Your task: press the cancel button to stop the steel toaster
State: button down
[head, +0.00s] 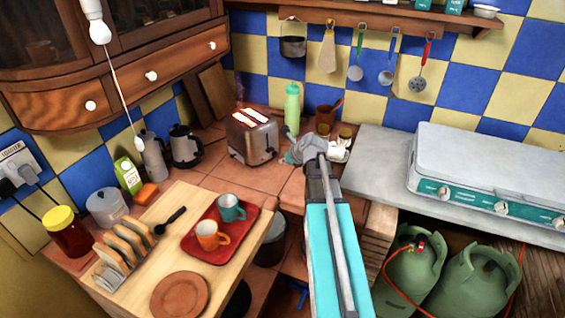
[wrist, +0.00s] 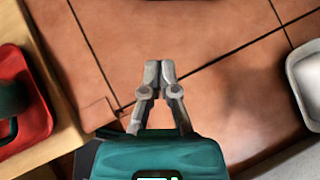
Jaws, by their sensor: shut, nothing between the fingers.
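The steel toaster (head: 252,137) stands on the tiled counter near the back corner. Two slices in its top slots glow bright, and a thin reddish wisp rises above them. Small controls show on its right end, but they are too small to tell the cancel button apart. My gripper (head: 288,158) is just to the right of the toaster in the head view, apart from it as far as I can tell. In the wrist view, my gripper (wrist: 160,66) is shut and empty, with its fingertips together above bare terracotta tiles.
A camp stove (head: 480,160) stands right.

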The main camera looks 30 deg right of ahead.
aim_at(263, 162)
jog(key=b+x, duration=0.5)
jog(key=x, duration=0.3)
jog(key=shift+w+f+b, duration=0.1)
jog(key=shift+f+b, duration=0.15)
jog(key=shift+b, duration=0.05)
jog(key=w, duration=0.3)
jog(key=shift+a+r, duration=0.1)
jog(key=shift+a, duration=0.15)
jog(key=shift+w+a, duration=0.2)
jog(key=shift+w, duration=0.35)
